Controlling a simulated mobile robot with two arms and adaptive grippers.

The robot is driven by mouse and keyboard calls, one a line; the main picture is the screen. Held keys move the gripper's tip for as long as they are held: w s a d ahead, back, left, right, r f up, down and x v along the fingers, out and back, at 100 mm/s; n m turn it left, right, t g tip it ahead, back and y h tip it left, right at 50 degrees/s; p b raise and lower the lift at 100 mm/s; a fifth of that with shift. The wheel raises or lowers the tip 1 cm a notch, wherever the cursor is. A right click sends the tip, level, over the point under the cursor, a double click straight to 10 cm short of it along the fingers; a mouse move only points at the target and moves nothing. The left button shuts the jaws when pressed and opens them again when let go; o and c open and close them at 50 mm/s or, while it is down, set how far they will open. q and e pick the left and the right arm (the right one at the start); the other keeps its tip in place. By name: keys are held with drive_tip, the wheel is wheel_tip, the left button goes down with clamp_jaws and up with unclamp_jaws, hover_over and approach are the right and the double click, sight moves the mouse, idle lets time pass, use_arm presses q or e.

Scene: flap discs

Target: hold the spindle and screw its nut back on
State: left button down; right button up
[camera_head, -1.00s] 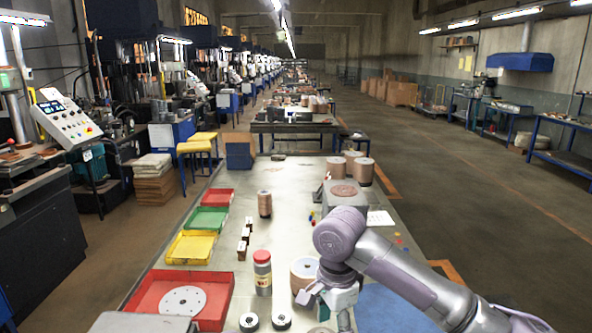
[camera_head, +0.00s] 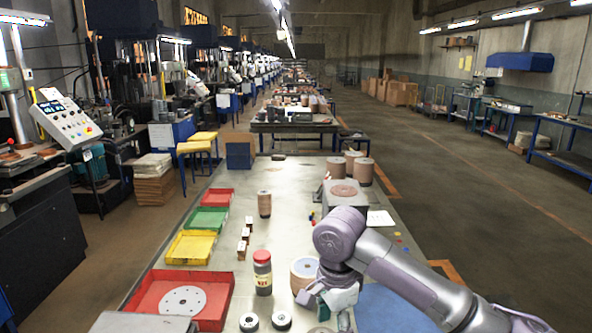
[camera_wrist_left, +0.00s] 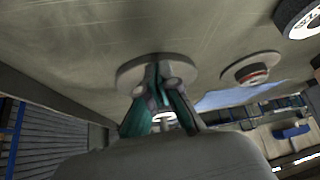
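In the left wrist view, my left gripper (camera_wrist_left: 162,88) has its teal-grey fingers close together over a round grey base plate (camera_wrist_left: 128,76). They close on a narrow upright part, which seems to be the spindle. A pale ring (camera_wrist_left: 165,118) shows between the fingers, nearer the camera. The fingers hide most of the spindle, and I cannot make out a separate nut. The left gripper does not show in the head view. My right gripper (camera_head: 328,298) is low over the bench, beside a tan disc stack (camera_head: 304,272). Its finger opening is unclear.
Red (camera_head: 218,197), green (camera_head: 207,220) and yellow (camera_head: 190,248) trays line the bench's left edge. A nearer red tray (camera_head: 222,303) holds a pale disc.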

use_arm(q)
drive_tip(key=shift+f, duration=0.2)
idle(0.3)
wheel_tip(320, 180, up, 6)
drive_tip(key=p, duration=0.6)
drive_tip(key=shift+p, duration=0.35)
use_arm(e)
wheel_tip(320, 180, up, 7)
drive_tip(key=shift+f, duration=0.2)
